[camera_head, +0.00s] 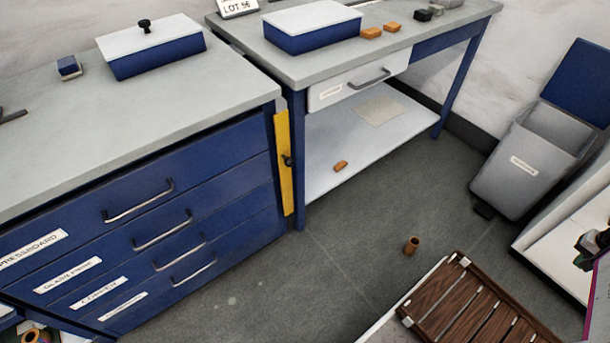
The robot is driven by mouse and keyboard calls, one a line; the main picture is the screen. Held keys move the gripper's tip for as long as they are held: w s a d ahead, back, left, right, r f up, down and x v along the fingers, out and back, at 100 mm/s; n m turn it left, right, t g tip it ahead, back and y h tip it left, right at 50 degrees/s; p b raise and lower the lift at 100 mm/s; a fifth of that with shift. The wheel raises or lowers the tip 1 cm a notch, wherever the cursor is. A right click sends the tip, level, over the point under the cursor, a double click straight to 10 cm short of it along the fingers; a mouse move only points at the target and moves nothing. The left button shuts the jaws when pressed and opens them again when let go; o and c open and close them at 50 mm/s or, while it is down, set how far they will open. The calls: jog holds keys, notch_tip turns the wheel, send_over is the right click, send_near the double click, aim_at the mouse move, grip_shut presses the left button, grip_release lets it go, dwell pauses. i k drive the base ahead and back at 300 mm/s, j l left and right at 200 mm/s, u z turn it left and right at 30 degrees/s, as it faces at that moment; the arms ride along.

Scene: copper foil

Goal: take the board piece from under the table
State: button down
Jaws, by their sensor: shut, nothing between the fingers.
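The table (445,27) is blue-legged with a grey top and a white drawer under it. On its pale lower shelf (330,145) lies a flat beige rectangular piece (379,110), towards the back below the drawer. A small orange-brown block (340,166) lies near the shelf's front edge. I cannot tell for sure which of these is the board piece; the flat beige one looks most like board. Both lie apart and uncovered. My gripper is not in this view.
A blue drawer cabinet (190,150) stands left of the table, with a yellow strip (283,165) upright between them. A brown cylinder (412,246) stands on the floor. A slatted wooden platform (470,315) is at the front, a grey bin (530,160) at right. Floor before the shelf is mostly clear.

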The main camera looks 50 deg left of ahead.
aim_at(337, 166)
jog(key=u, duration=1.9)
jog(key=i+j+u, duration=0.2)
jog(key=i+j+z, duration=0.25)
jog(key=j, duration=0.25)
